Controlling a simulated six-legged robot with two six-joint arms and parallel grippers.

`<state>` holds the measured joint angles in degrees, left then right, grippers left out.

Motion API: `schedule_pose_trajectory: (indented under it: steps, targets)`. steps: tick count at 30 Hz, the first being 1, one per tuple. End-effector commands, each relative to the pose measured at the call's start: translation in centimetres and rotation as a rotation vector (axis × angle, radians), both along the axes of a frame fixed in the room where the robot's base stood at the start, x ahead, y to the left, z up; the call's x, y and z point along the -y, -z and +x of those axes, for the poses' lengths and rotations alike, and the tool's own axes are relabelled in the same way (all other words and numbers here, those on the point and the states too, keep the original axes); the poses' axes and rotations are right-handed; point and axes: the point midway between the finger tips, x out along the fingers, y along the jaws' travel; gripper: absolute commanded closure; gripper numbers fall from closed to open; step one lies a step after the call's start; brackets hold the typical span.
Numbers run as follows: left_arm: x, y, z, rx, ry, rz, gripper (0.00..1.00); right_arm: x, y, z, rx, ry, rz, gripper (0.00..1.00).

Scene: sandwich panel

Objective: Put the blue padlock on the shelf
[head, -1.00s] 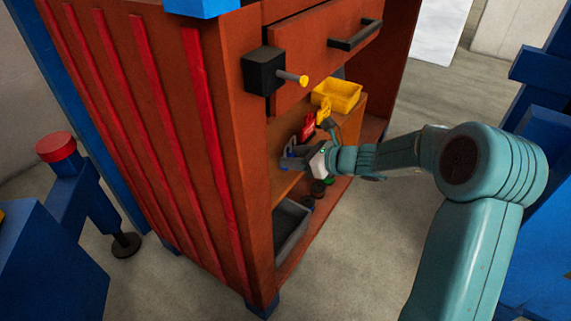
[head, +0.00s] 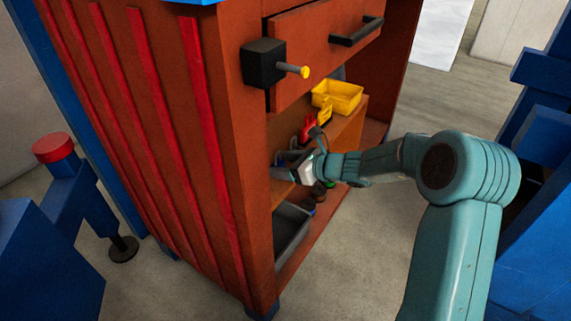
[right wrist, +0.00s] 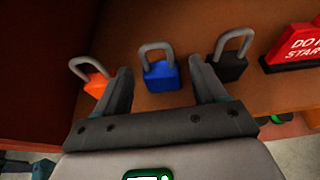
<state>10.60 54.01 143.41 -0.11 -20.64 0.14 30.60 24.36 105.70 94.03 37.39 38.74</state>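The blue padlock (right wrist: 162,77) stands upright on the brown wooden shelf (right wrist: 150,120), its grey shackle up. My right gripper (right wrist: 161,68) is open, with one finger on either side of the blue padlock in the right wrist view; I cannot tell whether they touch it. In the head view my right gripper (head: 284,173) reaches into the shelf opening of the orange-brown cabinet (head: 237,150), and the padlock is too small to make out there. My left gripper is not in view.
An orange padlock (right wrist: 97,84) stands left of the blue one and a black padlock (right wrist: 229,69) right of it. A red sign (right wrist: 297,48) is farther right. A yellow bin (head: 340,95), a grey bin (head: 288,231) and a protruding knob (head: 303,72) are near the arm.

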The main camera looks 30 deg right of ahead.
Motion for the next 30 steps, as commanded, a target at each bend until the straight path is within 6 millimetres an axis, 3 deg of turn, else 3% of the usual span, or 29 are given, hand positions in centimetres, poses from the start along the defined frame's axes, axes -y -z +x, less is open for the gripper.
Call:
schedule_pose_trajectory:
  steps: [10, 24, 30]
  targets:
    - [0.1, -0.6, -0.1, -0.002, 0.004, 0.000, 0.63, 0.1, -0.7, -0.2, 0.000, 0.001, 0.000, 0.31]
    - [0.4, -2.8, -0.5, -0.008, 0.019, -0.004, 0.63, 3.6, -4.4, -8.6, 0.000, 0.004, -0.001, 0.31]
    - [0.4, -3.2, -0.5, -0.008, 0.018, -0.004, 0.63, 4.2, -4.9, -10.1, 0.001, 0.000, 0.000, 0.31]
